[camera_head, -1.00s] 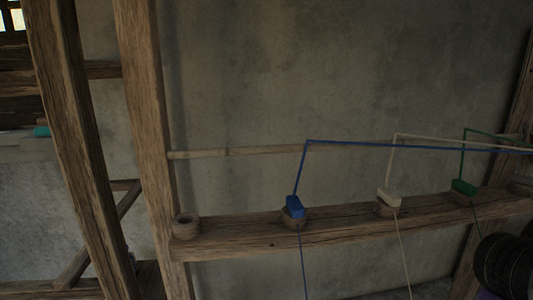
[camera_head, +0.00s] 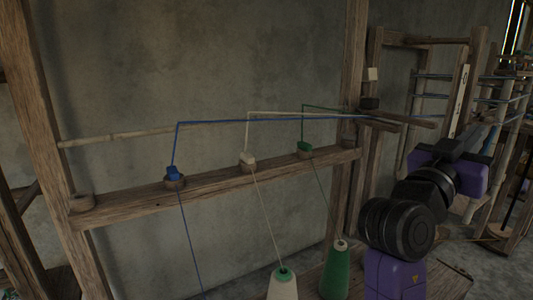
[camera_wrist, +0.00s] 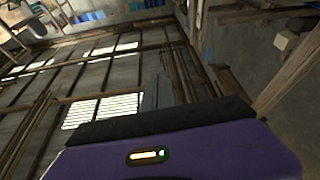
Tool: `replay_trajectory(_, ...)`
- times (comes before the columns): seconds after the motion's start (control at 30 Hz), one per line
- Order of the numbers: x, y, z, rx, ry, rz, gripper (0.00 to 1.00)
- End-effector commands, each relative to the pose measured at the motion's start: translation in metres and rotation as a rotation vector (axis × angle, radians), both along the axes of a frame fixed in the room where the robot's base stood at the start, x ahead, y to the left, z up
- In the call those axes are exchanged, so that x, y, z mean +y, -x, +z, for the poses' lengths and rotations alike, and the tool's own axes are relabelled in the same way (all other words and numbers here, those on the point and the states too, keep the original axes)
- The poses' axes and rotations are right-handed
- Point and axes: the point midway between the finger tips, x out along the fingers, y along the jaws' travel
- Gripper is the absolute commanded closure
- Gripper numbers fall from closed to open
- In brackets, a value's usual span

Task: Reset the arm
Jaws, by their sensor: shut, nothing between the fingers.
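My arm (camera_head: 395,228), with black joints and purple links, is folded at the right of the head view. The front of my gripper (camera_wrist: 165,122) shows as a black edge on a purple housing along the bottom of the wrist view. It is shut and holds nothing. The housing has a small lit yellow indicator. My gripper's fingertips are not clearly seen in the head view.
A wooden beam (camera_head: 125,208) carries blue (camera_head: 174,173), white (camera_head: 247,159) and green (camera_head: 304,147) thread guides. A wooden loom frame (camera_head: 473,75) stands behind my arm.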

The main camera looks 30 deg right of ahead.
Motion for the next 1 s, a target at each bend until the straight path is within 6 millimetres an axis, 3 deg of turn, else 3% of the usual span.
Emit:
replay_trajectory(0.3,0.016,-0.036,0.022,0.035,0.109,0.159,1.00)
replay_trajectory(0.47,0.037,-0.065,0.012,0.087,0.172,0.302,1.00)
replay_trajectory(0.77,0.093,-0.111,-0.043,0.186,0.236,0.590,1.00)
replay_trajectory(1.0,0.171,-0.124,-0.129,0.252,0.232,0.910,1.00)
